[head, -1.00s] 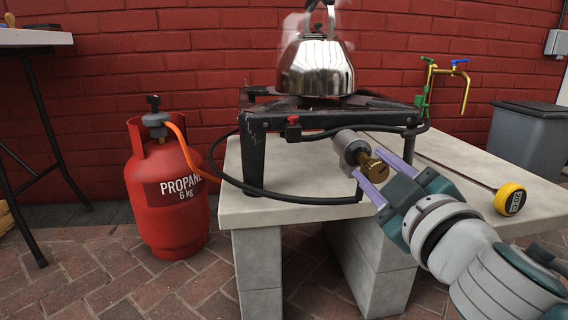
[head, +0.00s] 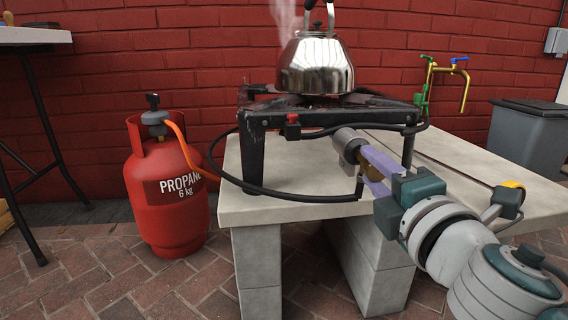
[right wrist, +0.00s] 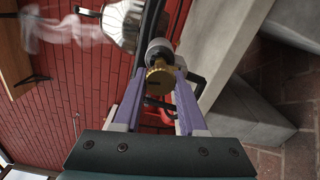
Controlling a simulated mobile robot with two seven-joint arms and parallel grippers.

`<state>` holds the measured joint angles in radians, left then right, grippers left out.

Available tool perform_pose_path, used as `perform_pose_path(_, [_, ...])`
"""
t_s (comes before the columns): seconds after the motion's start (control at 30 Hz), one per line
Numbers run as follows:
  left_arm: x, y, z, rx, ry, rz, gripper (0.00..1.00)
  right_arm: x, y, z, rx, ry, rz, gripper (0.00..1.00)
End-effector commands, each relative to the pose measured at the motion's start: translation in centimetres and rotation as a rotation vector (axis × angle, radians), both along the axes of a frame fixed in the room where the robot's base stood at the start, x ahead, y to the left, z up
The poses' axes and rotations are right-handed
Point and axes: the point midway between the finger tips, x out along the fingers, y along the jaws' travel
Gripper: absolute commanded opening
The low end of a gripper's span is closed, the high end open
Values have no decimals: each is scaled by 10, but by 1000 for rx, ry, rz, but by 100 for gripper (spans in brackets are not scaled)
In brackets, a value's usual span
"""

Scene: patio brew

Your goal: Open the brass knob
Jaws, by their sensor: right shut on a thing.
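The brass knob (head: 371,172) sits at the end of a grey cylindrical valve body (head: 349,143) at the stove's front right. My right gripper (head: 367,168) is shut on the brass knob, one purple finger above it and one below, partly hiding it in the head view. The right wrist view shows the round, ridged knob (right wrist: 160,82) between the two fingers. My left gripper is not in view.
A steaming steel kettle (head: 316,66) stands on the black stove (head: 252,160), on a pale slab table (head: 290,207). A black hose runs in front of the stove. A red propane bottle (head: 168,210) stands left. A yellow tape measure (head: 514,185) is partly hidden by my arm.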

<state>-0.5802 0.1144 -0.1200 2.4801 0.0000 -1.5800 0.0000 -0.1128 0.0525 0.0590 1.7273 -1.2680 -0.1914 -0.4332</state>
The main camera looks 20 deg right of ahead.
Motion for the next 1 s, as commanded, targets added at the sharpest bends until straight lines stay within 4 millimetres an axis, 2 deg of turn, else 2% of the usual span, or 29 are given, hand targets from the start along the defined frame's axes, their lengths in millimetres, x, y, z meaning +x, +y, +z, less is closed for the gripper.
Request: perform_pose_path(1.0, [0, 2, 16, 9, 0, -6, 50, 0, -2, -1, -900, 215, 0, 0])
